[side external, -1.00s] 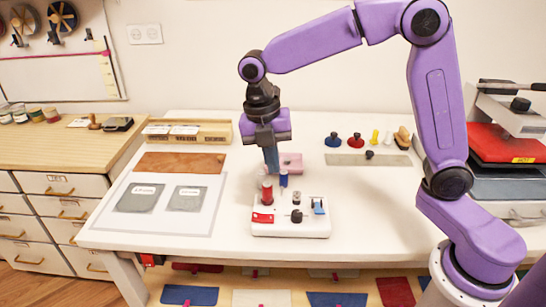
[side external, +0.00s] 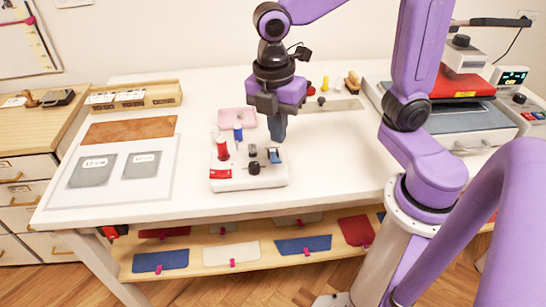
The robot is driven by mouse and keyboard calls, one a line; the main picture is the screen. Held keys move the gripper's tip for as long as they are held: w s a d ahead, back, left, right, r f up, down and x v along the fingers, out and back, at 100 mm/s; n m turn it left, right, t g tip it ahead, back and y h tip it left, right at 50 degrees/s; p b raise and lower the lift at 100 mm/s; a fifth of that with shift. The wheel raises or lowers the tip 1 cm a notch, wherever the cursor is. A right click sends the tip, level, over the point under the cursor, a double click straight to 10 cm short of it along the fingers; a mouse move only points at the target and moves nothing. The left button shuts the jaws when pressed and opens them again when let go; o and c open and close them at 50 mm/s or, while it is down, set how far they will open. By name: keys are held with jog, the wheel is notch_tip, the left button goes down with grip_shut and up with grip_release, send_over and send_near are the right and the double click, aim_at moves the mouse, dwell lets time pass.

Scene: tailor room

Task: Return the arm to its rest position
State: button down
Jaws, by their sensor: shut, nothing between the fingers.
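My gripper (side external: 278,134) points down with its fingers together and nothing held. In the side external view it shows in front of the back right part of the white board (side external: 250,182) on the table. The board bears a red spool (side external: 222,150), a blue spool (side external: 238,133), a red block (side external: 220,174), a dark knob (side external: 253,168) and a blue piece (side external: 274,155). The fingertips appear just above the blue piece; I cannot tell the exact gap.
The white table (side external: 330,165) has free room right of the board. A pink block (side external: 237,118) lies behind it. A brown mat (side external: 128,130), grey cloth samples (side external: 92,171) and a wooden box (side external: 133,95) are at left. A press with a red top (side external: 462,83) stands at back right.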

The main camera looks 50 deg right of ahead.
jog(key=s+d+f+m, duration=0.1)
jog(key=s+d+m, duration=0.2)
jog(key=s, duration=0.3)
jog(key=s+d+f+m+y, duration=0.1)
jog(key=s+d+f+m, duration=0.1)
jog(key=s, duration=0.4)
jog(key=d+m, duration=0.1)
jog(key=m, duration=0.1)
jog(key=shift+s+d+m+t, duration=0.15)
jog(key=shift+d+m+t, duration=0.15)
jog(key=shift+d, duration=0.05)
